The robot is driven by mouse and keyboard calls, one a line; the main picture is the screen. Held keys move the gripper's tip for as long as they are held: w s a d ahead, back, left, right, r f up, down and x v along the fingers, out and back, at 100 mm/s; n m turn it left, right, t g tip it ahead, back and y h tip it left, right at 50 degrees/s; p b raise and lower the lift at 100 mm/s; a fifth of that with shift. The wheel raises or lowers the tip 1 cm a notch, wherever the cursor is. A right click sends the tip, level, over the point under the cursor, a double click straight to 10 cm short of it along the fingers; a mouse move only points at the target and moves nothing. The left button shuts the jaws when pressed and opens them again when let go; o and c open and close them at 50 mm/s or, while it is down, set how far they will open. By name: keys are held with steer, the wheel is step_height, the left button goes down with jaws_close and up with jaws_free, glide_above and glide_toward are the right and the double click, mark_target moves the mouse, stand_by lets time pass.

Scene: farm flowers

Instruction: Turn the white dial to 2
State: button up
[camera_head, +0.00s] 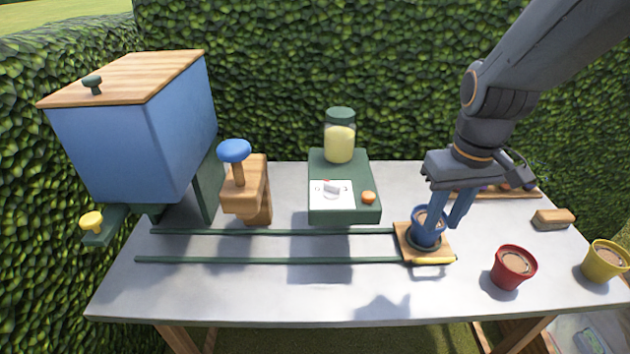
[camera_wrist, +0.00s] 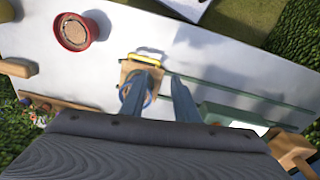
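The white dial (camera_head: 334,188) sits on a white card on top of a green box (camera_head: 343,212) in the middle of the table. Small marks show around the dial, but its setting is too small to read. My gripper (camera_head: 444,229) is right of the box, away from the dial, with its fingers down at a blue pot (camera_head: 421,238) on a wooden carriage (camera_head: 408,242). The dial does not show clearly there.
A jar (camera_head: 340,138) and an orange button (camera_head: 368,197) are on the green box. A blue-knobbed wooden stand (camera_head: 247,192) and blue hopper (camera_head: 140,140) are left. Green rails (camera_head: 270,260) run in front. Red (camera_head: 513,268) and yellow pots (camera_head: 604,262) stand right.

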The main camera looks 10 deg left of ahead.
steer(key=w+a+r+n, duration=0.4)
steer(key=a+r+n, duration=0.1)
steer(key=a, duration=0.5)
step_height(320, 180, up, 5)
steer(key=n+g+b, duration=0.1)
steer(key=n, duration=0.4)
glide_above(332, 183)
steer(key=shift+w+d+r, duration=0.1)
steer(key=shift+d+r, duration=0.05)
steer(key=shift+d, duration=0.05)
steer(key=shift+a+n, duration=0.2)
steer(key=shift+n, duration=0.1)
steer(key=shift+f, duration=0.35)
step_height(332, 183, down, 7)
steer(key=shift+r+p, duration=0.15)
steer(key=shift+p, duration=0.5)
steer(key=shift+c, duration=0.4)
jaws_close()
